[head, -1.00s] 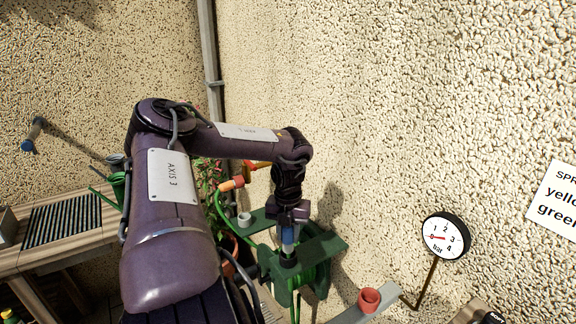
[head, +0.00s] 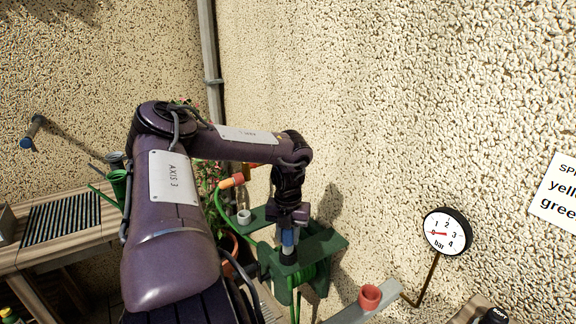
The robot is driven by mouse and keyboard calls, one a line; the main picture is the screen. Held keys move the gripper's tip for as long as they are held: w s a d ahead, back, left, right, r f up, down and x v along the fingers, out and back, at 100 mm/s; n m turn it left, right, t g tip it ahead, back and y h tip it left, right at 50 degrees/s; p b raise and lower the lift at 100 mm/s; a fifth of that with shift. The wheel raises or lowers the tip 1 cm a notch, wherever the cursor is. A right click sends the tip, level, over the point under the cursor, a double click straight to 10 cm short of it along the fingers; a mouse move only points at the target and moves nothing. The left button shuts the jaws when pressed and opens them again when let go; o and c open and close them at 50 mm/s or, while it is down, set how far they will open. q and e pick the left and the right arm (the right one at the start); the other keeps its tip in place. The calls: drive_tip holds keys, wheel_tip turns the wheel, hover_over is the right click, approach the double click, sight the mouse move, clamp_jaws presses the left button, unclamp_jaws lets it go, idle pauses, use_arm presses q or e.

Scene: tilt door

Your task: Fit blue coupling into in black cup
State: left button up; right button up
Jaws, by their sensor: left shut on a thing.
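My left gripper (head: 288,222) points down over the green stand in the middle of the head view. It is shut on the blue coupling (head: 288,237), which hangs upright below the jaws. The black cup (head: 288,257) is on the green stand (head: 323,243), directly under the coupling. The coupling's lower end meets the cup's rim in the picture; how deep it sits inside I cannot tell. My right gripper is not in view.
A white cup (head: 244,217) stands on the stand's left arm. A pressure gauge (head: 447,232) is near the wall. A green hose with an orange end (head: 232,181) hangs behind my arm.

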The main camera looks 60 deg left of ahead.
use_arm(q)
drive_tip(key=shift+f+b, duration=0.7)
drive_tip(key=shift+f, duration=0.5)
drive_tip(key=o, duration=1)
drive_tip(key=shift+o, duration=0.2)
wheel_tip(320, 180, up, 7)
drive_tip(key=shift+f+b, duration=0.1)
drive_tip(key=shift+b, duration=1.15)
drive_tip(key=shift+r, duration=0.55)
